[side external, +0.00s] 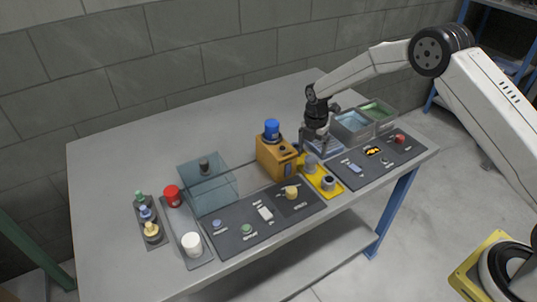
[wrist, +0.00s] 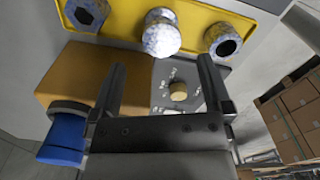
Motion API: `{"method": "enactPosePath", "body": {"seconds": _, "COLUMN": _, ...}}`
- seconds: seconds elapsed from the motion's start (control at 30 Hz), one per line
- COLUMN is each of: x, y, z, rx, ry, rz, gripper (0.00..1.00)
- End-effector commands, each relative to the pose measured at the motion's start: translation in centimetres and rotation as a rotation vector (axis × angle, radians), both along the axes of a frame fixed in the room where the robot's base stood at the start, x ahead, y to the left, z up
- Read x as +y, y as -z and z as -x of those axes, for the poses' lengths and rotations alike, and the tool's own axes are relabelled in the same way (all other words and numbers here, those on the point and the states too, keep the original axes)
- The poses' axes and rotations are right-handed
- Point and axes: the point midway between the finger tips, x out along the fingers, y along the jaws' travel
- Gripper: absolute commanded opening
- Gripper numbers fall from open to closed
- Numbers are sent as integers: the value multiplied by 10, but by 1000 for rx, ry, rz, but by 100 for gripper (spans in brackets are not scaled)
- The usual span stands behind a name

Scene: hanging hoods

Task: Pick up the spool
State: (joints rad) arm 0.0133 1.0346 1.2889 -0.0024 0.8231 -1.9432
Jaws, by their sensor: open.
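A grey, speckled metal piece with a wide round head and a narrower waist, which I take to be the spool (wrist: 162,32), stands in the middle of a yellow tray (wrist: 192,12). In the side view the spool (side external: 311,162) stands on the same tray (side external: 320,174), just below my gripper (side external: 316,142). In the wrist view my gripper (wrist: 162,80) is open, with nothing between its fingers. The spool shows beyond the gap between the fingertips, apart from them.
An orange box (side external: 277,158) with a blue cap (side external: 272,128) stands close left of my gripper. Grey bins (side external: 352,126) stand close on the right. Dark panels with knobs (side external: 262,218) lie in front. The table's back left is clear.

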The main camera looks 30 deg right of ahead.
Motion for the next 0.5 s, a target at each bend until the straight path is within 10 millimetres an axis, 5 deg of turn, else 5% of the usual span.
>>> {"method": "enactPosePath", "body": {"seconds": 0.5, "x": 0, "y": 24, "z": 0, "rx": -1, "ry": 2, "rz": 0, "gripper": 100}}
